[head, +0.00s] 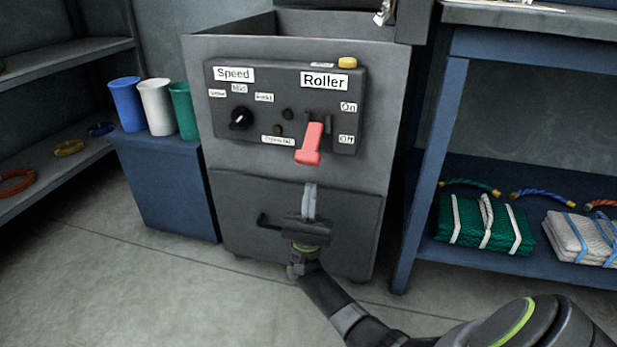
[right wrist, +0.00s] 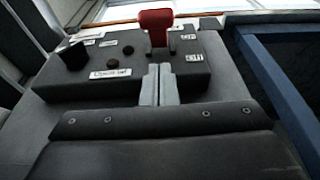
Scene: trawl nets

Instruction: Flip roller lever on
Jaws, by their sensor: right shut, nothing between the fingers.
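The red roller lever (head: 310,145) sits on the dark control panel (head: 265,142) under the Roller label (head: 325,81). It points downward, towards the Off label (head: 346,139) and away from the On label (head: 348,106). In the right wrist view the lever (right wrist: 156,20) shows ahead of the fingertips. My right gripper (head: 310,190) is shut and empty, below the lever and apart from it in the head view. Its closed fingers (right wrist: 159,70) point up at the panel. My left gripper is not in view.
A black speed knob (head: 241,119) is on the panel's left. A blue cabinet (head: 165,185) with cups stands left. A blue workbench (head: 428,170) with folded nets stands right. The floor in front is clear.

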